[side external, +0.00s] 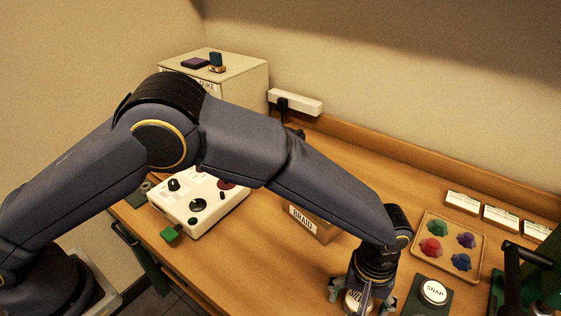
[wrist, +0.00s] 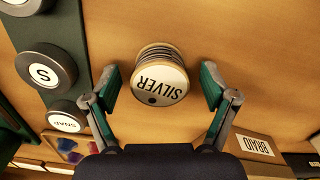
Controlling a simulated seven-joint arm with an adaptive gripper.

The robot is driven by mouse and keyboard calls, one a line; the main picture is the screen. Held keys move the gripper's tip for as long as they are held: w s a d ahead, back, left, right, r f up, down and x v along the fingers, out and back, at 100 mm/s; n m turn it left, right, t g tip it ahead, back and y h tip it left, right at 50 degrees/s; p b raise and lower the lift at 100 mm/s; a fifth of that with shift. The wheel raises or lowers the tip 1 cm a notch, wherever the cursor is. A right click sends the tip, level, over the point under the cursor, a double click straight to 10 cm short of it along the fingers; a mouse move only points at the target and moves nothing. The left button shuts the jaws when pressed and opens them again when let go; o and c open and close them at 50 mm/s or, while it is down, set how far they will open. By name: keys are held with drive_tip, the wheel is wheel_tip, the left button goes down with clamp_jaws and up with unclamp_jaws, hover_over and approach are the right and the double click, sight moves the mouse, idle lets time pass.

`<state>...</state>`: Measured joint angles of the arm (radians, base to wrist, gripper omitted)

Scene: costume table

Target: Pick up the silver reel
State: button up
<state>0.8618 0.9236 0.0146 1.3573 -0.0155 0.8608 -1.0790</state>
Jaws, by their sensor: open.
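The silver reel (wrist: 160,82), a round spool with a pale top lettered SILVER, stands on the wooden table in the wrist view. My gripper (wrist: 161,92) is open, with one green-padded finger on each side of the reel and a visible gap to both. In the side external view my gripper (side external: 362,297) points down at the bottom edge. The reel (side external: 352,303) is partly hidden there behind the gripper.
A SNAP press (side external: 433,292) stands close on the right. A tray (side external: 419,243) of coloured pieces lies behind it. The BRAID box (side external: 313,224) stands behind my gripper. A white control box (side external: 200,205) is at the left.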

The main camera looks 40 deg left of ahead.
drive_tip(key=c, duration=1.3)
drive_tip(key=shift+r, duration=0.1)
